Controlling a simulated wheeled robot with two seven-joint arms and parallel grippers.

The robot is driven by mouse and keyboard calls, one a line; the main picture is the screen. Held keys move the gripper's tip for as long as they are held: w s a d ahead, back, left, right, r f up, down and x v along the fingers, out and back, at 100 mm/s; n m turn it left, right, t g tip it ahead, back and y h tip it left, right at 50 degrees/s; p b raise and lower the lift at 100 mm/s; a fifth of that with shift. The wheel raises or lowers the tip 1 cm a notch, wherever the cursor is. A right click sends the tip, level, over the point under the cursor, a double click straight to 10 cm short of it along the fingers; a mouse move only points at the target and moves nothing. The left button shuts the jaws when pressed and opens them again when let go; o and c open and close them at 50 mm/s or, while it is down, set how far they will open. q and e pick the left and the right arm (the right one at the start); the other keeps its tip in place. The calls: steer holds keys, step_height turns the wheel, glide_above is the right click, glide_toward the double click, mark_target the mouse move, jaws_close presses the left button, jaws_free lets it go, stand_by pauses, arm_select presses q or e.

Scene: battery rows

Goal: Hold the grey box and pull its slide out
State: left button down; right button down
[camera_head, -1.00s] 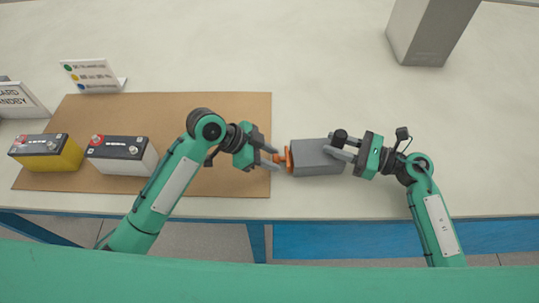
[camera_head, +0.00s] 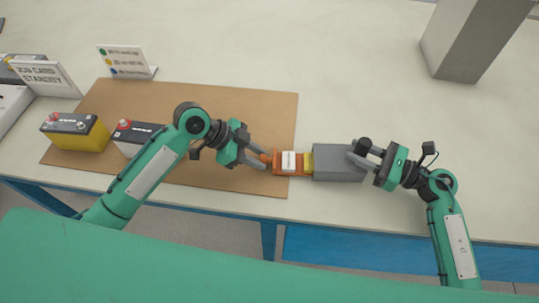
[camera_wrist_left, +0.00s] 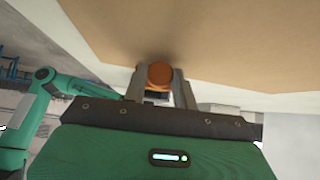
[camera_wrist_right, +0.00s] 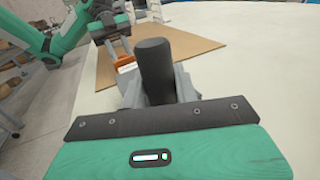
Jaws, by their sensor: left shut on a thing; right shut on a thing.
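The grey box (camera_head: 338,162) lies near the table's front edge, right of the brown mat. My right gripper (camera_head: 360,154) is shut on the box at its right end; in the right wrist view a dark upright cylinder (camera_wrist_right: 155,70) stands between the fingers. The orange slide (camera_head: 280,161) sticks out of the box's left side, showing a white label and a yellow part next to the box. My left gripper (camera_head: 262,160) is shut on the slide's left end. In the left wrist view a round orange end (camera_wrist_left: 160,74) sits between the fingers.
The brown mat (camera_head: 230,110) carries a yellow battery (camera_head: 76,131) and a white battery (camera_head: 130,138), partly hidden by my left arm. A sign (camera_head: 125,61) stands behind, another (camera_head: 45,77) at left. A tall grey block (camera_head: 460,50) stands back right. The middle table is clear.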

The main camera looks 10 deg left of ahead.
arm_select(q)
steer(key=shift+a, duration=0.1)
steer(key=c, duration=1.1)
jaws_free()
steer(key=shift+r, duration=0.1)
steer(key=v, duration=1.2)
steer(key=shift+s, duration=0.1)
arm_select(e)
steer(key=c, duration=1)
jaws_free()
steer(key=shift+o, duration=0.2)
